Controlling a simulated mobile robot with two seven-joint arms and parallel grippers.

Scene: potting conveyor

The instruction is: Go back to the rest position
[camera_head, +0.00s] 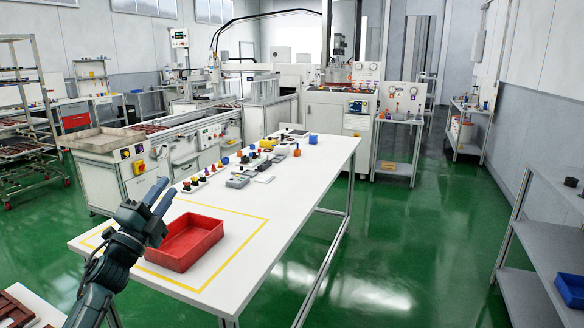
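My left gripper (167,187) is raised at the left, above the near left end of the white table. Its two blue-grey fingers point up and away, with a gap between them and nothing held. In the picture it stands just left of an empty red bin (196,243), which sits inside a yellow-outlined rectangle on the white table (262,205). My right gripper is not in view.
Several small coloured parts (236,181) line the table's left and far side. A conveyor machine (185,130) stands behind. A shelf with a blue bin (571,290) is at the right. Green floor (400,250) between is clear.

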